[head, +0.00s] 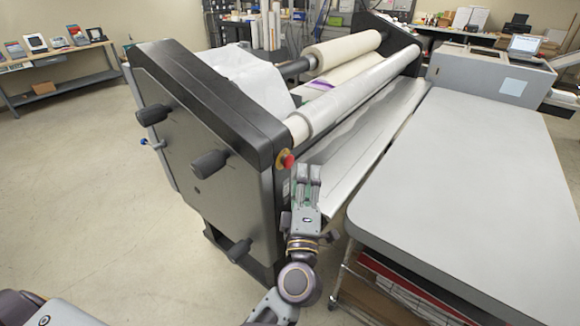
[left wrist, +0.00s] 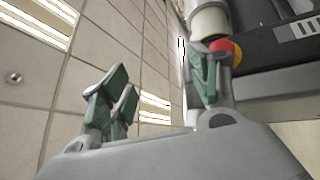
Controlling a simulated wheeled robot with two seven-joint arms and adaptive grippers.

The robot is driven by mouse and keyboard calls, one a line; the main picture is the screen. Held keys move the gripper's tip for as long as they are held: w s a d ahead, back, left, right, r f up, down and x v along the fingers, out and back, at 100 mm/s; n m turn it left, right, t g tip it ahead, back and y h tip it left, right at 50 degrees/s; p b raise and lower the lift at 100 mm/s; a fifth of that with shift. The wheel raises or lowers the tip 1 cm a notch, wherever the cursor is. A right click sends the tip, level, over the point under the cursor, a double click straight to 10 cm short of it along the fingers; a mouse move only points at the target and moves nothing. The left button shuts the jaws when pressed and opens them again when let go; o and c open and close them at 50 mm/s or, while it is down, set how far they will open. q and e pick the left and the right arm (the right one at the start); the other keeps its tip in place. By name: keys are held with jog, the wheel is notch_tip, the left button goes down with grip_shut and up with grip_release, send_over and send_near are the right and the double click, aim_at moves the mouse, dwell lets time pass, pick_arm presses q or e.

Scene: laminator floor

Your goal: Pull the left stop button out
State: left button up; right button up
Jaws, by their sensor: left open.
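The left stop button (head: 286,160) is a red knob on a yellow base at the near front corner of the laminator's dark end housing (head: 215,95). My left gripper (head: 308,172) is just below and to the right of it in the head view, fingers pointing up, open with nothing between them. In the left wrist view the red button (left wrist: 226,50) shows behind the right-hand finger, which partly covers it. The left gripper (left wrist: 160,88) shows there with its green-padded fingers spread apart. I cannot tell whether a finger touches the button. My right gripper is not in view.
A grey table (head: 470,180) stands right of my left arm, close to it. The laminator's rollers (head: 350,90) and metal tray (head: 375,130) lie beyond the gripper. Black knobs (head: 209,163) stick out from the housing. The floor at left is clear.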

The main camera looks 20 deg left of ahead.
pick_arm(q)
notch_tip(320, 180, down, 6)
jog(key=a+n+g+y, duration=0.1)
jog(key=n+g+y, duration=0.1)
jog(key=n+g, duration=0.2)
jog(key=shift+s+a+y, duration=0.3)
jog(key=shift+s+y, duration=0.05)
jog(key=shift+y, duration=0.05)
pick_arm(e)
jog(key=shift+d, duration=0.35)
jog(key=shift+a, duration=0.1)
pick_arm(q)
jog(key=b, duration=0.2)
send_near(290, 164)
jog(key=x, duration=0.5)
jog(key=shift+w+a, duration=0.1)
jog(key=shift+x, duration=1.85)
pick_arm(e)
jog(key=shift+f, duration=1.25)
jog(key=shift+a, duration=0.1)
